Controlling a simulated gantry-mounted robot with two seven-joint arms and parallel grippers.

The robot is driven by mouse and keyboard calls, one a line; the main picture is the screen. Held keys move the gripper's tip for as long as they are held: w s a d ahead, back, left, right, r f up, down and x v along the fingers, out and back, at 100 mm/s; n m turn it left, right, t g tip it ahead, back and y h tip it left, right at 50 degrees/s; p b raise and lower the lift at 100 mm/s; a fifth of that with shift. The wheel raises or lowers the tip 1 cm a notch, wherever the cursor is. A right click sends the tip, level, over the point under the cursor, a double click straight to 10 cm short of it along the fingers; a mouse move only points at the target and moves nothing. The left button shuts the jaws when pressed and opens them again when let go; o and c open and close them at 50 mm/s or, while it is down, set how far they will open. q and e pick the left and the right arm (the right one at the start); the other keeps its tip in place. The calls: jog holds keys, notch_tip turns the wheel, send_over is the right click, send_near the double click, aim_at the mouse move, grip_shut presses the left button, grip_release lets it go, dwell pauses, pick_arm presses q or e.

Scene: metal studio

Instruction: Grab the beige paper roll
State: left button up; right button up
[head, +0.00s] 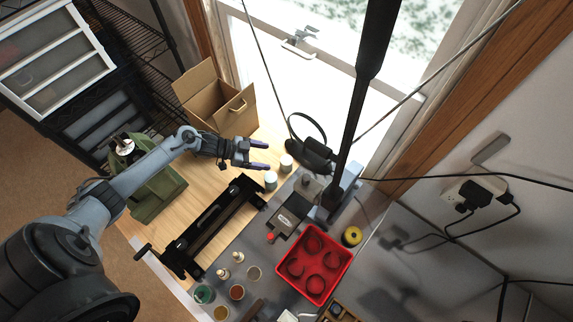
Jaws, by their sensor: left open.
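My left gripper (265,156) reaches in from the left over the wooden table, with its two fingers apart and nothing between them. A small pale, beige-topped cylinder (286,163) stands just right of the fingertips and looks like the paper roll, though it is too small to be sure. A similar pale-topped cylinder (270,181) with a greenish side stands just below the fingertips. Neither is visibly touched by the gripper. My right gripper is not in view.
An open cardboard box (215,103) stands behind the gripper. A black roller frame (213,225) lies in front. A red tray (315,262), a yellow ring (352,236) and several small jars stand nearer. A black lamp stand (352,120) rises right of the cylinders.

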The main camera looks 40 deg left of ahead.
aim_at(285, 160)
pick_arm(q)
jog(key=b+x, duration=0.2)
jog(key=x, duration=0.2)
jog(key=shift+s+f, duration=0.1)
jog(key=shift+w+d+f+b, duration=0.1)
jog(key=shift+w+d+b, duration=0.15)
jog(key=shift+w+b, duration=0.05)
jog(key=b+x, duration=0.3)
jog(key=x, duration=0.1)
jog(key=shift+w+d+f, duration=0.1)
jog(key=shift+f, duration=0.1)
jog(key=shift+w+d+f+b, duration=0.1)
jog(key=shift+w+d+b, duration=0.25)
jog(key=shift+b, duration=0.1)
jog(key=c, duration=1.1)
jog(key=shift+c, duration=0.2)
